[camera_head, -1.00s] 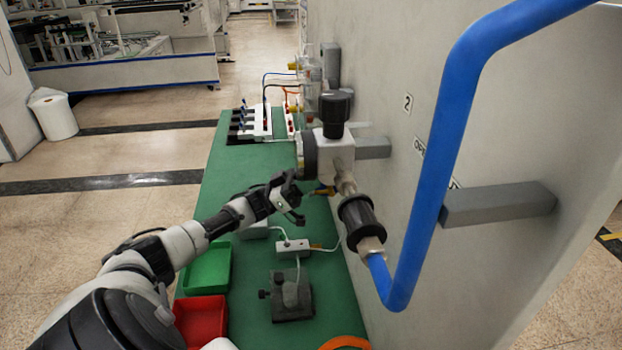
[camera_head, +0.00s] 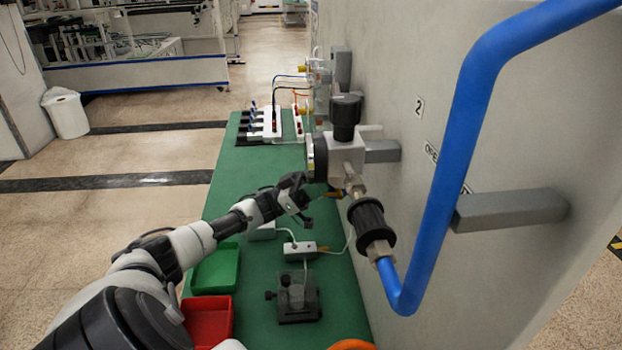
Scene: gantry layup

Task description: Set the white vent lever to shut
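A valve assembly (camera_head: 346,158) with a black knob (camera_head: 345,112) on top and a dark round face on its left side stands out from the grey wall panel. A metal fitting and a black collar (camera_head: 370,218) run from it to a blue pipe (camera_head: 463,130). I cannot make out a white vent lever; it may be hidden or too small. My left gripper (camera_head: 298,197) is just left of and below the valve, close to a small brass-coloured part (camera_head: 332,194). Whether its fingers are open or shut is unclear. My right gripper is out of view.
A grey bar (camera_head: 510,209) juts from the wall at right. Open floor lies left.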

